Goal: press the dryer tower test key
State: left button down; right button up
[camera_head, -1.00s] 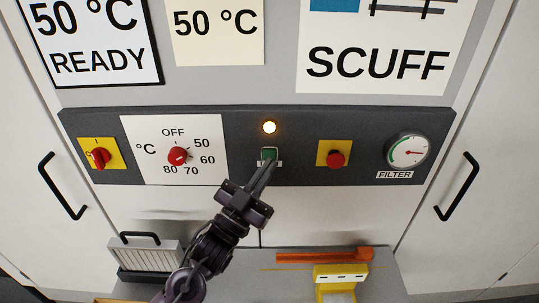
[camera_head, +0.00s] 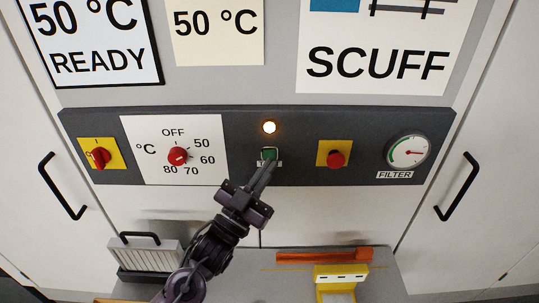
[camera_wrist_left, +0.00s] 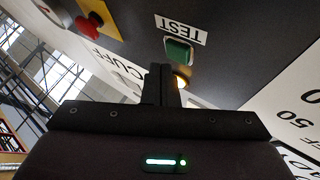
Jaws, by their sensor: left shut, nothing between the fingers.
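The green test key (camera_head: 269,153) sits in the middle of the dark control panel, with its label partly hidden behind my fingers. It also shows in the wrist view as a green square button (camera_wrist_left: 178,50) beside the word TEST. My left gripper (camera_head: 267,168) is shut and empty, with its fingertips just below the key in the head view. A lit amber lamp (camera_head: 269,127) is above the key.
On the panel are a red rotary switch (camera_head: 99,158), a temperature dial (camera_head: 177,156), a red button on a yellow plate (camera_head: 336,158) and a filter gauge (camera_head: 407,151). Below are a finned metal part (camera_head: 150,256), an orange bar (camera_head: 325,255) and a yellow block (camera_head: 340,275).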

pick_arm(q)
jog(key=shift+w, duration=0.1)
dwell(0.4)
jog(key=shift+w, duration=0.35)
jog(key=shift+w+b, duration=0.3)
jog(key=shift+w, duration=0.1)
dwell(0.6)
dwell(0.3)
jog(key=shift+s, duration=0.9)
jog(key=shift+p, duration=0.3)
jog(key=s+p, duration=0.1)
jog(key=s, duration=0.4)
